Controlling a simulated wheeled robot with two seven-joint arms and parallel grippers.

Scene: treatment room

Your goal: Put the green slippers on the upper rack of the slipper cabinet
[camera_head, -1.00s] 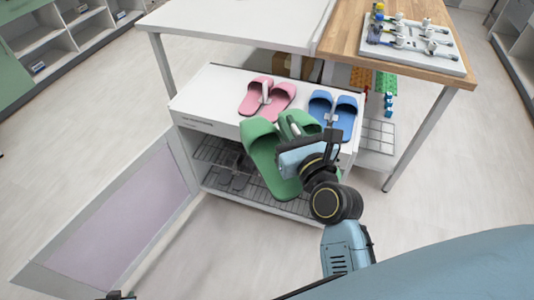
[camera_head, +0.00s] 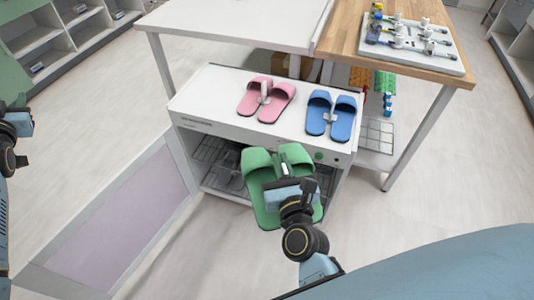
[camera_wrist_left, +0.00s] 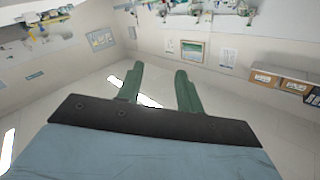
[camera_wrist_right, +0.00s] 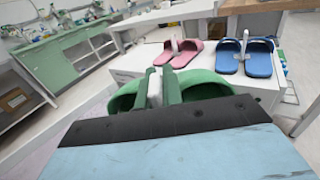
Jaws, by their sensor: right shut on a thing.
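The green slippers (camera_head: 262,190) are held in front of the open slipper cabinet (camera_head: 186,119); they also show in the right wrist view (camera_wrist_right: 124,101). My right gripper (camera_head: 286,172) is shut on the green slippers, between the two of them. The cabinet's wire racks (camera_head: 211,150) show inside, partly hidden by the slippers. My left gripper shows in the left wrist view (camera_wrist_left: 160,88), its fingers apart with nothing between them. In the head view only part of my left arm shows, at the left edge.
Pink slippers (camera_head: 252,97) and blue slippers (camera_head: 343,117) stand on the cabinet top. The cabinet door (camera_head: 110,220) hangs open to the left. A wooden table (camera_head: 350,42) with a white tray (camera_head: 455,66) stands behind right. Floor in front is clear.

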